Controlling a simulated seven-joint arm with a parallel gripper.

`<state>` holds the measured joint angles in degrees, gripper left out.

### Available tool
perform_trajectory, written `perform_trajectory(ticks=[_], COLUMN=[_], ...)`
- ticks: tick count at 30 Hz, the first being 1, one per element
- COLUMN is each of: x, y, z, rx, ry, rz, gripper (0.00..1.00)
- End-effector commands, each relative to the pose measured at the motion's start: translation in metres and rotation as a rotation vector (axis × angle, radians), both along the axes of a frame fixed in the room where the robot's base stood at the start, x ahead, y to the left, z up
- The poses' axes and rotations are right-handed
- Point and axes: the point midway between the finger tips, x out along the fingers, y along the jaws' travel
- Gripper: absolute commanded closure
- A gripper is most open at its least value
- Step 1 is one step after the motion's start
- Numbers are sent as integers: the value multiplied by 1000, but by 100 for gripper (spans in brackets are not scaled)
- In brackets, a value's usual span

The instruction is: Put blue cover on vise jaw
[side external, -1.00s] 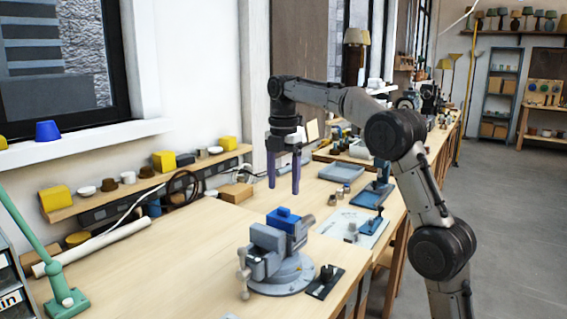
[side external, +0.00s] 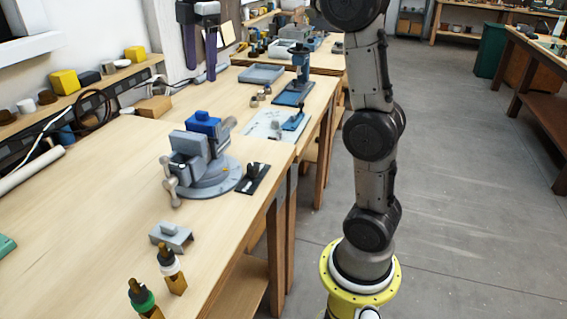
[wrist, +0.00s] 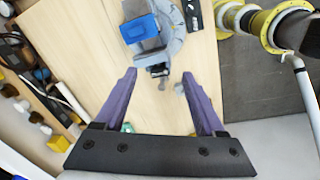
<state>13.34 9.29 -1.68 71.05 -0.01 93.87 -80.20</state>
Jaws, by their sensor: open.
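The blue cover (side external: 203,123) sits on top of the far jaw of the grey vise (side external: 190,158). I cannot tell whether it is fully seated. In the wrist view the blue cover (wrist: 140,28) is at the top, over the vise (wrist: 158,55). My gripper (side external: 201,74) is open and empty, above and apart from the cover, fingers pointing down. In the wrist view its two purple fingers (wrist: 160,75) are wide apart with nothing between them. A grey block like a jaw cover (side external: 171,237) lies on the bench in front of the vise.
Two dropper-like bottles (side external: 170,270) stand at the bench's near edge. A small black plate (side external: 253,178) lies right of the vise. A grey tray (side external: 262,74) and a blue stand (side external: 296,92) are farther back. Bare bench (side external: 95,200) lies left of the vise.

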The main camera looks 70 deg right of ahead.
Motion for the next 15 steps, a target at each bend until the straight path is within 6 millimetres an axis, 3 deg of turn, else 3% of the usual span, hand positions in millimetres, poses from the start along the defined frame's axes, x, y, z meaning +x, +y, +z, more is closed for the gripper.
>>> perform_trajectory(ticks=[1,8,15], x=[-17,-86,-161], y=[11,49,77], z=[-1,-29,-89], rx=[7,81,221], ry=[-27,-159,-274], rz=[-70,-436,-805], gripper=[28,28,28])
